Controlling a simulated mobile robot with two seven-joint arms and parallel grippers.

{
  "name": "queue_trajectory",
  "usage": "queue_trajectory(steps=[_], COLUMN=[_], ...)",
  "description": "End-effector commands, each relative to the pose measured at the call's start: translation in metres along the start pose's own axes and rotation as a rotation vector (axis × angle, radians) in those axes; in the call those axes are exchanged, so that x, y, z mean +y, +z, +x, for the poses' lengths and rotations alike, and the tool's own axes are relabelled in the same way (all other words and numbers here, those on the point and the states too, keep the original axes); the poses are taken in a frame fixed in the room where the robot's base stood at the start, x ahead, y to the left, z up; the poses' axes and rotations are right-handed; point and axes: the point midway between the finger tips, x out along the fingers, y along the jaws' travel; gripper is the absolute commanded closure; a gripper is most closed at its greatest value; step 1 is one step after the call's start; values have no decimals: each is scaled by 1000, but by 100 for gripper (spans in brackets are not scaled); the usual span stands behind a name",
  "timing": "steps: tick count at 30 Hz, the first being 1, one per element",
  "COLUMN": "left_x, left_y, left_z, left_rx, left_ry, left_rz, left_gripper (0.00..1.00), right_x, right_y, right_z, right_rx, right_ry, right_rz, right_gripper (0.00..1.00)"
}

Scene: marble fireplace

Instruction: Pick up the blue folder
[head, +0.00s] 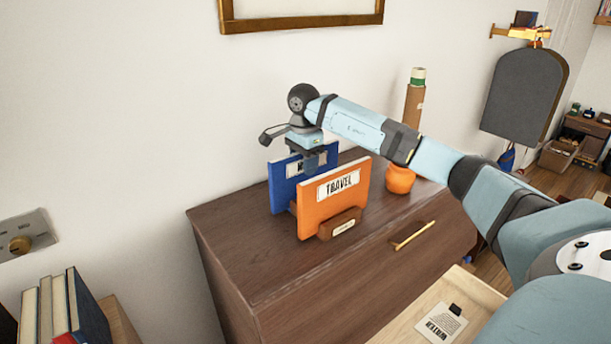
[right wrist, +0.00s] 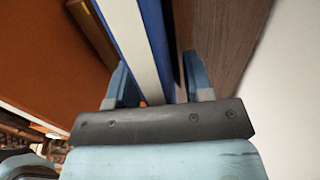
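The blue folder (head: 284,189) stands upright on the brown wooden cabinet, behind an orange folder labelled TRAVEL (head: 333,196). Part of its front and its label are hidden by the orange folder and my gripper. My right gripper (head: 312,160) is over the top edge of the blue folder, pointing down. In the right wrist view, the blue folder (right wrist: 154,40) runs between the two fingers of the right gripper (right wrist: 158,85). The fingers are apart, with a gap visible on the right side of the folder. My left gripper is not in view.
A small brown holder (head: 325,229) supports the orange folder on the cabinet (head: 240,255). An orange vase (head: 400,179) and a cardboard tube (head: 413,105) stand to the right. The wall is close behind. The cabinet's front left top is clear.

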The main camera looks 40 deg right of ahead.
Motion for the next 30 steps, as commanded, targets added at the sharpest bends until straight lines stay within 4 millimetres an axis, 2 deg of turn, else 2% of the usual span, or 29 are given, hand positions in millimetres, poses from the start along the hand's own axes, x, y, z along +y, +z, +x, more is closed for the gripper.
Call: queue_trajectory(steps=[1,3,6,15,20,26,30], left_x=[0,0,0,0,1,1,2], left_y=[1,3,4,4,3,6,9], left_z=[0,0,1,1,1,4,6], left_rx=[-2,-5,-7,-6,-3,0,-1], left_ry=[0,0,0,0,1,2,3], left_rz=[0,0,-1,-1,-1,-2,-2], left_gripper=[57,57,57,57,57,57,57], right_x=[0,0,0,0,0,-1,-1], right_y=[0,0,0,0,0,0,0], right_z=[0,0,0,-1,-9,-37,-64], right_rx=[0,0,0,0,0,-1,-1], right_ry=[0,0,0,0,-1,-5,-5], right_rz=[0,0,0,0,1,0,0], right_gripper=[65,81,100,100,100,100,100])
